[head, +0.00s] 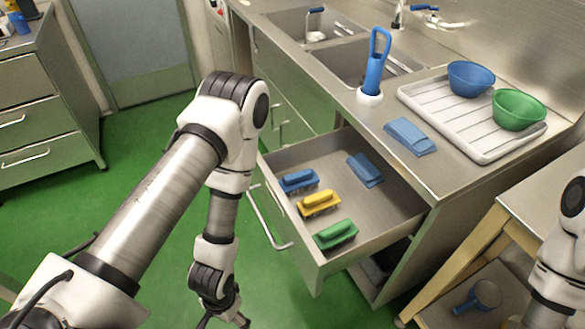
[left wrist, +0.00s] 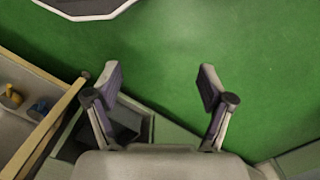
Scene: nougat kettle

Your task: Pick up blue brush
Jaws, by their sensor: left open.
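A blue brush (head: 298,181) lies bristles down in the open drawer (head: 390,215), at its left end. A yellow brush (head: 318,203) and a green brush (head: 335,234) lie beside it in a row. My left gripper (left wrist: 158,85) is open and empty, with green floor between its fingers in the left wrist view. In the head view the left gripper (head: 226,319) hangs at the bottom edge, outside the drawer and apart from the brushes; its tips are cut off. My right arm shows at the right edge, but its gripper is out of frame.
A blue folded cloth (head: 365,170) lies in the drawer. The counter holds a blue loop-handled tool (head: 375,65) in a white holder, another blue cloth (head: 410,137), and a draining tray (head: 420,100) with blue and green bowls. A wooden-framed table (head: 480,235) stands right of the drawer.

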